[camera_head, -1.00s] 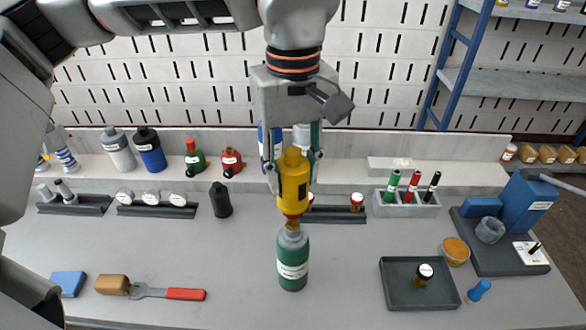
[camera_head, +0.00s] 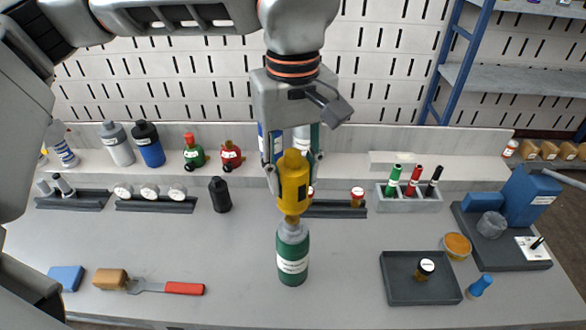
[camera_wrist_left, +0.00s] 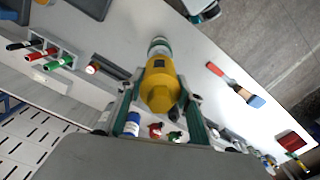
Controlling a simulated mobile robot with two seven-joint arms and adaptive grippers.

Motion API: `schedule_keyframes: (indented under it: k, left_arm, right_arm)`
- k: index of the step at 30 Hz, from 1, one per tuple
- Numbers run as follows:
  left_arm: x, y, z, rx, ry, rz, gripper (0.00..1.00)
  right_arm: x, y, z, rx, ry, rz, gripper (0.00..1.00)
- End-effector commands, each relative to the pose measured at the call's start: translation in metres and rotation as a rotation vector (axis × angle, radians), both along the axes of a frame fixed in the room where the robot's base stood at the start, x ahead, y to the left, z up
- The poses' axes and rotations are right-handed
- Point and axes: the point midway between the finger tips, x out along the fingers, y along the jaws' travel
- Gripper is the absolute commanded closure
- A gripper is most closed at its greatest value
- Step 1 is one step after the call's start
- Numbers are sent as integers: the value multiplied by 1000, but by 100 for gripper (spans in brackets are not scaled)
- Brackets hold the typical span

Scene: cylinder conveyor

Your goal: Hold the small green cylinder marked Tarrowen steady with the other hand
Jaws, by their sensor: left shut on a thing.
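The small green cylinder (camera_head: 293,264) stands upright on the bench, with a grey shoulder and a white label too small to read. Its top shows beyond the yellow tool in the left wrist view (camera_wrist_left: 159,44). My left gripper (camera_head: 291,178) is shut on the yellow tool (camera_head: 293,190), held upright right over the cylinder. The tool's brass-coloured lower end meets the cylinder's neck in the picture; whether it is seated I cannot tell. The tool also fills the middle of the left wrist view (camera_wrist_left: 160,84). No hand is on the cylinder's body. My right gripper is not in view.
A red-handled tool (camera_head: 184,288) and a blue block (camera_head: 68,278) lie left. A black bottle (camera_head: 220,195) stands behind left. The bench around the cylinder's sides is clear.

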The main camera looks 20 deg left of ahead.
Motion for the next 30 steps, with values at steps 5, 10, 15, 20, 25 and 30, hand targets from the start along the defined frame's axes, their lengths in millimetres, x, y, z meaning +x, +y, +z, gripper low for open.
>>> schedule_keyframes:
  k: [5, 10, 15, 20, 25, 30]
  left_arm:
    - [0, 0, -5, -1, 1, 0, 88]
    - [0, 0, -9, 0, 0, 0, 88]
    - [0, 0, -12, 0, 0, 0, 88]
    - [0, 0, -16, 0, 0, 0, 88]
    - [0, 0, -20, 0, 0, 0, 88]
    - [0, 0, -24, 0, 0, 0, 88]
  right_arm:
    - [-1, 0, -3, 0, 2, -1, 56]
    - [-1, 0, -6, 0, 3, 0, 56]
    - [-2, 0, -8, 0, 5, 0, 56]
    - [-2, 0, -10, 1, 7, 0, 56]
    - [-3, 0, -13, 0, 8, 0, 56]
    - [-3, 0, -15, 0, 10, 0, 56]
